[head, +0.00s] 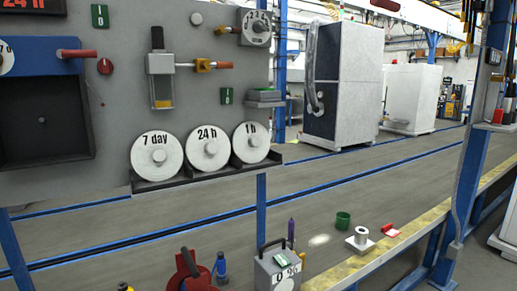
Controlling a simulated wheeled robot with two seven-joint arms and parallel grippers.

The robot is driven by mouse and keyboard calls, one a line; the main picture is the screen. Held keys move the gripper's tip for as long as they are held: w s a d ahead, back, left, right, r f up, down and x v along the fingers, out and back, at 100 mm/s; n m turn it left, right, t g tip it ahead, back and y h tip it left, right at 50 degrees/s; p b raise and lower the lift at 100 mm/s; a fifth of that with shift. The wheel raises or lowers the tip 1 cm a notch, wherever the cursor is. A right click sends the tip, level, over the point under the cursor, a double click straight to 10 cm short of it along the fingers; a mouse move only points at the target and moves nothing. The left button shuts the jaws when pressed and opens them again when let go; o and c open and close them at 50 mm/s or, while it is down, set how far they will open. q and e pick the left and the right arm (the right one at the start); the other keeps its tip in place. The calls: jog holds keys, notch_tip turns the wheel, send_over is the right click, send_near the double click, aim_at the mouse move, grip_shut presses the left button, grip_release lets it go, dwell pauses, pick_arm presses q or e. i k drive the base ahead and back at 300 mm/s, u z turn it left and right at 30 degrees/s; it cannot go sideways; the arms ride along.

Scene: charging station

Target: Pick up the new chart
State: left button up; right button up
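Three white round charts with centre hubs stand in a row on a dark ledge (180,182) at the lower edge of the grey panel. They are marked 7 day (146,166), 24 h (200,160) and 1 h (243,153). A red-lit display (38,5) at the top left of the panel reads 24 h, partly cut off. Another marked white disc (5,58) shows at the left edge above an open dark box (45,120). Neither of my grippers is in view.
A gauge (256,27) and a yellow-and-red valve (205,65) are mounted on the panel. Below stand a grey handled box (272,272), a red tool (192,270), a green cup (343,220) and a metal spool (360,241). A blue post (472,130) stands right.

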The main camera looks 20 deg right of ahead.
aim_at(250, 141)
jog(key=k, duration=0.15)
jog(key=z, duration=1.55)
jog(key=i, duration=1)
jog(key=u, duration=1.6)
